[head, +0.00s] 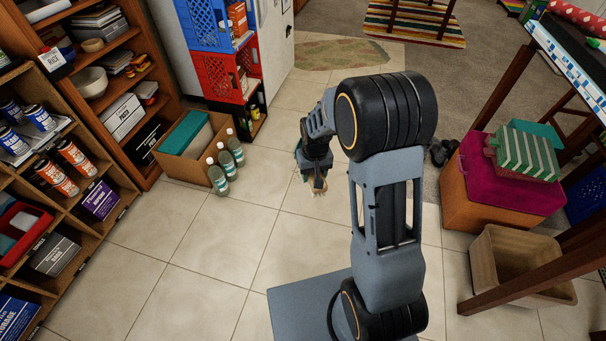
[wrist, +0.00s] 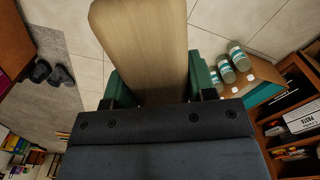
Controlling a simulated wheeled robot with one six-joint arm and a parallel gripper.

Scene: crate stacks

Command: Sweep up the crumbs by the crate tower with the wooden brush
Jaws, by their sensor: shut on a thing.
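The wooden brush (wrist: 146,35) fills the top middle of the wrist view as a pale wooden block; its bristles cannot be made out. My gripper (wrist: 153,88) is shut on it, with a green finger on each side. In the head view my gripper (head: 316,178) hangs over the tiled floor, with a small pale part of the brush (head: 319,189) below it. The crate tower stands at the back left of my gripper, with a blue crate (head: 203,25) above a red crate (head: 212,77) and a dark crate (head: 254,118) low down. I cannot make out any crumbs.
Several clear bottles (head: 221,168) stand beside a cardboard box (head: 176,152) left of my gripper. Shelves (head: 127,188) line the left. A magenta-topped ottoman (head: 470,180), a beige bin (head: 500,252) and a table stand right. The tiles (head: 215,255) at front left are clear.

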